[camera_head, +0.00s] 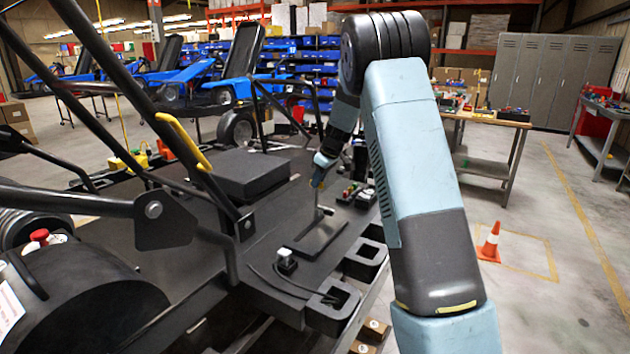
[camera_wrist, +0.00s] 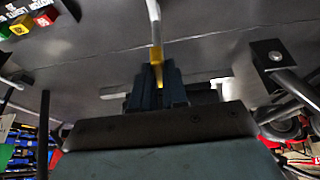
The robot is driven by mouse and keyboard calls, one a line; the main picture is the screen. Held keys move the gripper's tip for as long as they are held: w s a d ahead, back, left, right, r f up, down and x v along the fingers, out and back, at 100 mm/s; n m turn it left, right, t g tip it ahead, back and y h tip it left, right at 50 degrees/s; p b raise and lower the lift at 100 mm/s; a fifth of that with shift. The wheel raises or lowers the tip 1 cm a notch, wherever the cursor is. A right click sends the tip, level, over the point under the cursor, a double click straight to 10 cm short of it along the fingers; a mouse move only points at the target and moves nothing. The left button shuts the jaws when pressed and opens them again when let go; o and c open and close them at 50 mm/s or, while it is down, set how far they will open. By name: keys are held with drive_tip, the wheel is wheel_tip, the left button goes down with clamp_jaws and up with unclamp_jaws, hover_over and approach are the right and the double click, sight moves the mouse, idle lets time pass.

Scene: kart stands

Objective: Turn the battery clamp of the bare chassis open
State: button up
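The bare chassis (camera_head: 265,225) has a flat black floor in the head view. The battery clamp (camera_head: 318,212) shows there as a thin metal lever standing on a dark plate (camera_head: 322,238). In the wrist view the clamp lever (camera_wrist: 153,20) is a pale rod with a yellow end (camera_wrist: 157,56). My gripper (camera_head: 320,181) is at the lever's top. In the wrist view my gripper's dark fingers (camera_wrist: 160,80) sit close on both sides of the yellow end and look shut on it. The fingertips are small and partly hidden in the head view.
A black box (camera_head: 250,174) stands on the floor left of the lever. Small coloured labelled blocks (camera_head: 350,192) lie to its right. Black frame tubes (camera_head: 110,75) cross the left side. An orange cone (camera_head: 489,243) and a workbench (camera_head: 490,125) stand off to the right.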

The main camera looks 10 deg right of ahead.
clamp_jaws()
